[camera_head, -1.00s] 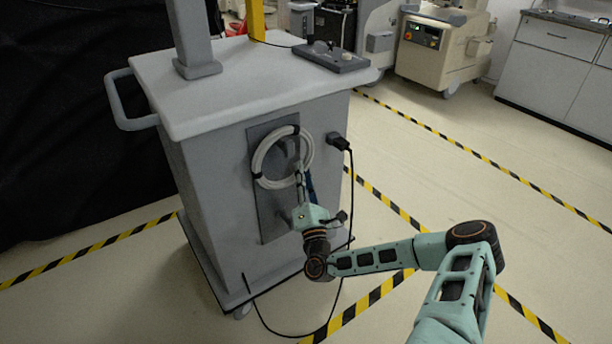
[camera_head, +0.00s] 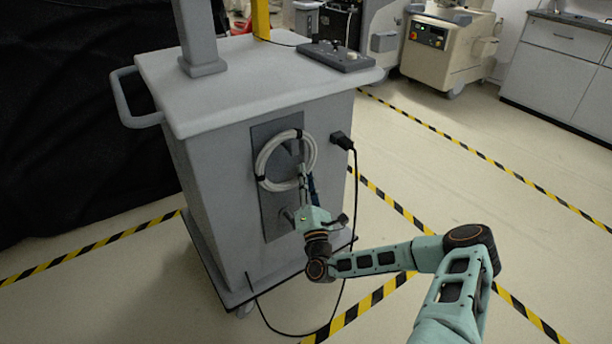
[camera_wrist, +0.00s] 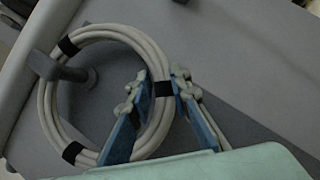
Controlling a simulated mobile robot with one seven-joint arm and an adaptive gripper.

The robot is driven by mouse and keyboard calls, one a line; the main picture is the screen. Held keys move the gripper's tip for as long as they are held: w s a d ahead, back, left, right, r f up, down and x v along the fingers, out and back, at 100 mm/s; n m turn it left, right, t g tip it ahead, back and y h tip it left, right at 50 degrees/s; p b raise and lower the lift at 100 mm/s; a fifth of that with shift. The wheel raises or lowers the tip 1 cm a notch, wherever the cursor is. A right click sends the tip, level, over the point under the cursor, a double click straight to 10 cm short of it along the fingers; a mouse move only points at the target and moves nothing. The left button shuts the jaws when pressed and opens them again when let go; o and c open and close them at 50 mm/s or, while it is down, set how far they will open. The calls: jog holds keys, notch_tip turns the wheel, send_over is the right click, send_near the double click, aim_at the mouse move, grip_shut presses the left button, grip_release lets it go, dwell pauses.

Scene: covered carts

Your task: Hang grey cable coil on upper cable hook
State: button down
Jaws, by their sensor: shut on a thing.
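The grey cable coil (camera_head: 263,165) is a pale ring with black bands, upright against the dark panel on the cart's side. My gripper (camera_head: 304,176) is shut on the coil's lower right rim. In the wrist view the fingers (camera_wrist: 161,87) pinch the coil (camera_wrist: 112,32) at a black band. The upper cable hook (camera_wrist: 62,71) comes out of the panel inside the ring, and its tip overlaps the rim opposite my fingers. The coil appears to be around the hook; whether it rests on it I cannot tell. The lower hook (camera_head: 287,214) is partly visible beside my gripper.
The grey cart (camera_head: 215,190) has a push handle (camera_head: 125,98) at left. A black plug (camera_head: 341,140) with a hanging cable (camera_head: 343,290) is right of the panel, close to my wrist. The floor to the right is open, with striped tape.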

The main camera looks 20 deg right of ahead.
jog(key=shift+r, duration=0.1)
jog(key=c, duration=1.7)
grip_release()
jog(key=shift+s, duration=0.1)
